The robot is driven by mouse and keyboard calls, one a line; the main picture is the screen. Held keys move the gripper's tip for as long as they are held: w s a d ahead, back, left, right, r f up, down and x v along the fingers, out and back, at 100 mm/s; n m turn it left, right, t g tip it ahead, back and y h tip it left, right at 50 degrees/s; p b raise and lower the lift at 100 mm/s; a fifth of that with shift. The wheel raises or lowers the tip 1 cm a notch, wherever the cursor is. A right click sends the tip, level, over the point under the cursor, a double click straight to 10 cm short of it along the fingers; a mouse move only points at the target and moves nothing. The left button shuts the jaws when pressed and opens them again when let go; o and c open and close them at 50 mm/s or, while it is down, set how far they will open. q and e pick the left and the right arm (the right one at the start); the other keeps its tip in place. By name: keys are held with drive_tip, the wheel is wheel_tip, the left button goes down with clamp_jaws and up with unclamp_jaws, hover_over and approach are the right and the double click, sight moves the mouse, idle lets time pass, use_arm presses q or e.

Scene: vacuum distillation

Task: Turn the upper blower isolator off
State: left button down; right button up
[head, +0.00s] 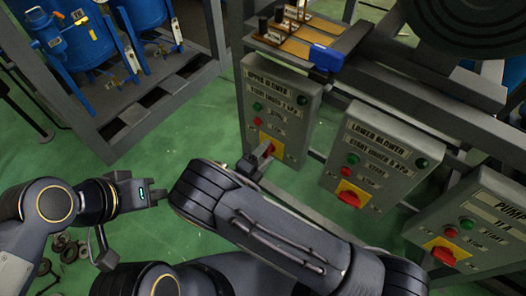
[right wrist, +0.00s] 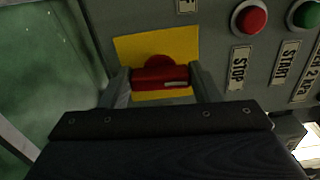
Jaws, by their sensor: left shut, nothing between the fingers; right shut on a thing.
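The upper blower box (head: 279,105) is a grey panel with a green and a red button and a yellow plate (head: 270,146) low on its face. Its red isolator handle (right wrist: 160,78) sits on that yellow plate in the right wrist view. My right gripper (head: 264,156) is shut on this handle, with one finger on each side of it (right wrist: 162,85). In the head view the gripper and arm partly hide the handle. My left gripper (head: 160,194) is shut and empty, to the left of my right arm and away from the panels.
The lower blower box (head: 376,157) and pump box (head: 476,220) stand to the right, each with a red handle on yellow. A blue block (head: 326,58) lies on the frame above. Blue vessels (head: 90,40) stand in a rack at upper left. Green floor (head: 190,125) is open between.

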drive_tip(key=shift+n, duration=0.4)
drive_tip(key=o, duration=1)
drive_tip(key=shift+a, duration=0.1)
drive_tip(key=v, duration=0.7)
drive_tip(key=shift+s+a, duration=0.2)
drive_tip(key=shift+s, duration=0.15)
